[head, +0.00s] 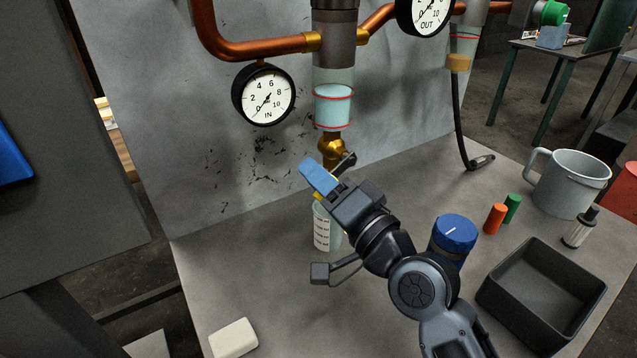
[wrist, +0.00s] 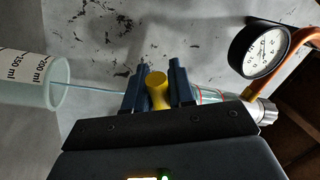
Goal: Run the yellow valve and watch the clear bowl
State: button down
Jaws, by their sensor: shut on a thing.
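The clear bowl (head: 333,108) hangs under the grey regulator body in the head view. It holds pale blue liquid whose surface is close to the upper of two red rings. It partly shows in the wrist view (wrist: 208,96). My gripper (wrist: 158,92) is shut on the yellow valve (wrist: 158,88), with one blue finger on each side of it. In the head view my gripper (head: 319,178) hides most of the valve, below the brass fitting (head: 331,148). A thin stream (wrist: 100,90) runs from the valve area into a marked beaker (wrist: 55,82), also under my gripper in the head view (head: 321,232).
The IN gauge (head: 264,94) hangs left of the bowl and the OUT gauge (head: 424,10) upper right. A blue-capped item (head: 455,233), dark tray (head: 540,296), grey mug (head: 570,182) and orange and green cylinders stand right. A white block (head: 233,338) lies front left.

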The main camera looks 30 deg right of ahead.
jog(key=shift+r, duration=0.1)
dwell(0.3)
jog(key=c, duration=1.1)
grip_release()
jog(key=shift+s, duration=0.1)
jog(key=shift+b+v, duration=1.2)
jog(key=shift+v, duration=2.65)
dwell(2.2)
